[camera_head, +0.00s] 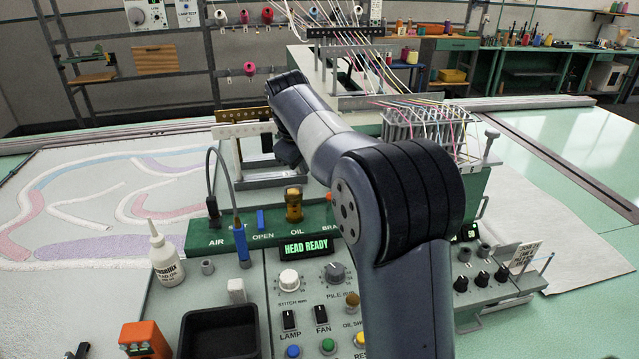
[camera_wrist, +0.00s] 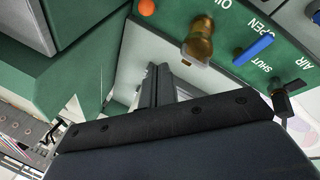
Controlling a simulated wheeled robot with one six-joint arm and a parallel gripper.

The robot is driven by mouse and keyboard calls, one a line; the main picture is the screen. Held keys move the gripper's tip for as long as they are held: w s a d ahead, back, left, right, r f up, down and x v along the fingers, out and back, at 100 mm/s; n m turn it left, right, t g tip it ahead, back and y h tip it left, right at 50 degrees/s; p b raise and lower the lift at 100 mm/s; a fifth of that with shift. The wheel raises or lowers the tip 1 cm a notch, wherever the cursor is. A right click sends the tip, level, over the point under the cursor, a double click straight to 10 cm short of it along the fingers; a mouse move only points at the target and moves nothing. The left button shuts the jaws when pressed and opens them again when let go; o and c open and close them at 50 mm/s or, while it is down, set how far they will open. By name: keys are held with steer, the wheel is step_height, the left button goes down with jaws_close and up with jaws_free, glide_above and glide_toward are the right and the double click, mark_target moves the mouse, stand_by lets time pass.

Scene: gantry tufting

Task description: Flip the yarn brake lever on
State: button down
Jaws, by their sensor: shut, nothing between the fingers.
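The yarn brake lever seems to be the one with the orange ball knob (camera_head: 330,198), at the right end of the green panel strip (camera_head: 262,246). The label beside it reads "BRA" before my arm covers the rest. In the wrist view the orange knob (camera_wrist: 146,7) shows at the top edge; its shaft is out of frame, so I cannot tell its position. My gripper (camera_wrist: 160,80) is shut and empty, its fingers apart from the knob and below it in that picture. In the head view my arm hides the fingers.
A blue-ended hose (camera_head: 240,235), a bottle (camera_head: 165,255) and a black tray (camera_head: 220,332) are nearby. Green housing (camera_wrist: 85,60) rises beside my fingers.

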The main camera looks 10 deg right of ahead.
steer(key=shift+s+d+f+p, duration=0.1)
steer(key=shift+d+f+p, duration=0.1)
steer(key=shift+d+f, duration=0.6)
steer(key=shift+s+d+f+p, duration=0.2)
steer(key=shift+d+f, duration=0.25)
steer(key=shift+f, duration=0.75)
steer(key=shift+s+d+f+p, duration=0.1)
steer(key=shift+d+f+p, duration=0.1)
steer(key=shift+d+f, duration=0.6)
steer(key=shift+a+f, duration=0.2)
steer(key=b, duration=0.3)
steer(key=shift+s+f+t, duration=0.3)
steer(key=shift+f+t, duration=0.1)
steer(key=s+t+b, duration=0.1)
steer(key=b, duration=0.3)
steer(key=s+f+t+b, duration=0.1)
steer(key=t+b, duration=0.1)
steer(key=b, duration=0.2)
steer(key=s+t+b, duration=0.1)
steer(key=b, duration=0.4)
steer(key=shift+s+f+m+t, duration=0.15)
steer(key=shift+f+m+t, duration=0.1)
steer(key=shift+m+t, duration=0.05)
steer(key=shift+r, duration=0.2)
